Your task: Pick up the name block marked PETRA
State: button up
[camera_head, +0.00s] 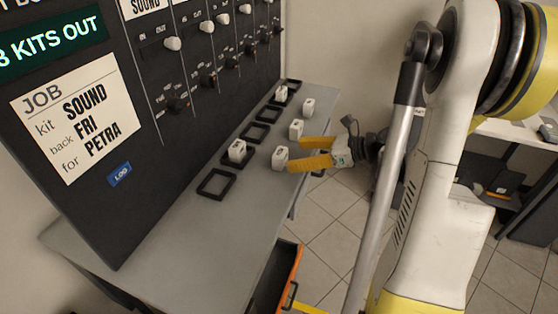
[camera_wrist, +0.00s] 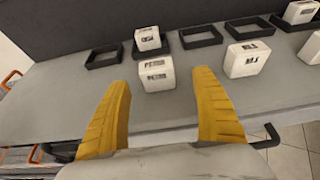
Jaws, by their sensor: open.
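A small white name block (camera_wrist: 157,74) stands upright on the grey shelf between my fingertips in the wrist view, a little ahead of them. Its dark print seems to begin with PE but is too blurred to read surely as PETRA. It also shows in the head view (camera_head: 279,159). My gripper (camera_head: 296,153) is open and empty, with its yellow fingers reaching over the shelf's edge from the right. A second white block (camera_wrist: 148,38), its print also blurred, sits behind in a black frame, as the head view shows too (camera_head: 237,150).
Other white blocks stand to the right on the shelf (camera_wrist: 250,58) and in a far frame (camera_wrist: 300,12). Black frames (camera_head: 217,182) line the shelf (camera_head: 180,235) below the dark panel. A job card (camera_head: 78,118) reads SOUND, FRI, PETRA. The shelf's near left is clear.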

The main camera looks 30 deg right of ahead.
aim_at(285, 155)
jog(key=b+x, duration=0.1)
jog(key=x, duration=0.3)
jog(key=shift+w+a+b, duration=0.15)
jog(key=shift+a+b, duration=0.25)
jog(key=shift+a, duration=0.1)
jog(key=shift+w+a+f, duration=0.1)
jog(key=shift+w+a, duration=0.05)
jog(key=shift+w, duration=0.15)
jog(key=shift+c, duration=0.2)
jog(key=c, duration=1.2)
